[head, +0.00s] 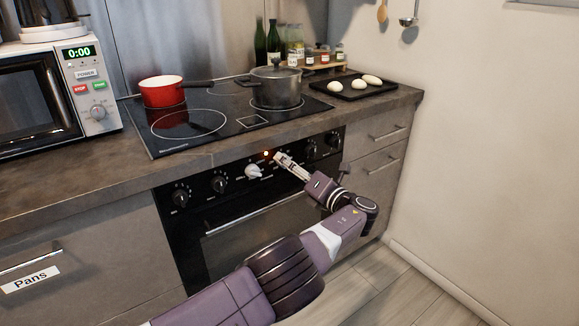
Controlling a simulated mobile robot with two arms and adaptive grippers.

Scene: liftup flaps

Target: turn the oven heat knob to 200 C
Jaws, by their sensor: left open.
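The black oven (205,206) is built in under the counter, with a row of several knobs along its front panel. One knob is pale (253,171); the others are black, such as the ones at the left (180,197) and right (311,148). An orange light (266,154) glows just above the panel's middle. My left gripper (279,157) is open in front of the panel, just right of the pale knob and below the light. It hides part of the panel there; whether it touches a knob cannot be told. Knob markings are too small to read. My right gripper is out of view.
A red pot (162,92) and a grey lidded pot (275,86) stand on the hob above. Drawers flank the oven. Floor at the right is free.

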